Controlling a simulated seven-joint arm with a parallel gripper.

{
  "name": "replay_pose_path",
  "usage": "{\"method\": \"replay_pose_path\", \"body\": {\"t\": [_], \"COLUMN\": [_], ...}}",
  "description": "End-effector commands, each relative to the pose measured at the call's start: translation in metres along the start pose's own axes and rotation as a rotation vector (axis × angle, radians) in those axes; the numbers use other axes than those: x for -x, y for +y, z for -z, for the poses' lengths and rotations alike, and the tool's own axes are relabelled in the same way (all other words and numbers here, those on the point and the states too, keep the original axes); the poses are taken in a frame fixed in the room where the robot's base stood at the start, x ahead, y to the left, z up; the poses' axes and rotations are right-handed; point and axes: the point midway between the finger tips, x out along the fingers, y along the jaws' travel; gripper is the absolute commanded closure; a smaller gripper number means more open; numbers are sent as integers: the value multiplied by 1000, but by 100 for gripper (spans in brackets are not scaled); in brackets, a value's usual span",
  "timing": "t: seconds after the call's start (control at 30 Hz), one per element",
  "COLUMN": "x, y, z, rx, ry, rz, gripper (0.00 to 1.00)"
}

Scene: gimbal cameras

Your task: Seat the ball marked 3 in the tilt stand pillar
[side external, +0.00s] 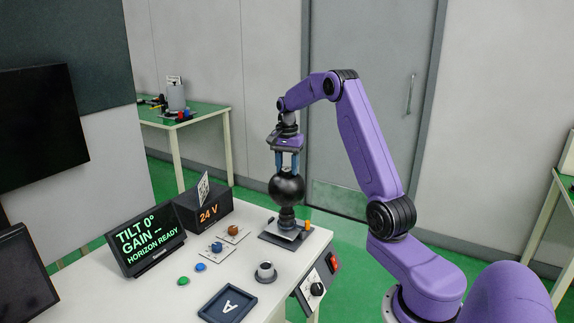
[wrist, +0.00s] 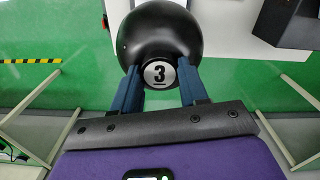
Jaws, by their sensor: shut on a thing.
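The black ball (side external: 286,188) is between the fingers of my gripper (side external: 287,163), which is shut on it from above. In the wrist view the ball (wrist: 158,35) shows a white disc with the number 3, between the two blue fingers of my gripper (wrist: 160,88). The dark tilt stand pillar (side external: 287,216) is directly below the ball on a metal base plate (side external: 274,238) near the table's far right edge. The ball's underside meets or nearly meets the pillar top; I cannot tell whether it touches.
A display (side external: 150,240) reads TILT 0°, GAIN --, HORIZON READY. A 24 V box (side external: 206,212) stands left of the pillar. Small coloured parts, a knob (side external: 265,272) and a tray marked A (side external: 227,305) occupy the near table. A small orange peg (side external: 307,226) stands beside the pillar.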

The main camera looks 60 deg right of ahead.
Motion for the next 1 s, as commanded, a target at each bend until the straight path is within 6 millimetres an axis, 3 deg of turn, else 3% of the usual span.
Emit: {"method": "replay_pose_path", "body": {"t": [0.17,0.2,0.27,0.67,0.77,1.0], "x": [-3,-3,-3,3,15,64], "y": [0,0,0,0,-1,-1], "z": [0,0,0,0,0,1], "rx": [0,0,0,0,0,0], "ry": [1,2,2,1,2,5], "rz": [2,2,2,1,2,5], "gripper": [100,44,27,27,27,27]}}
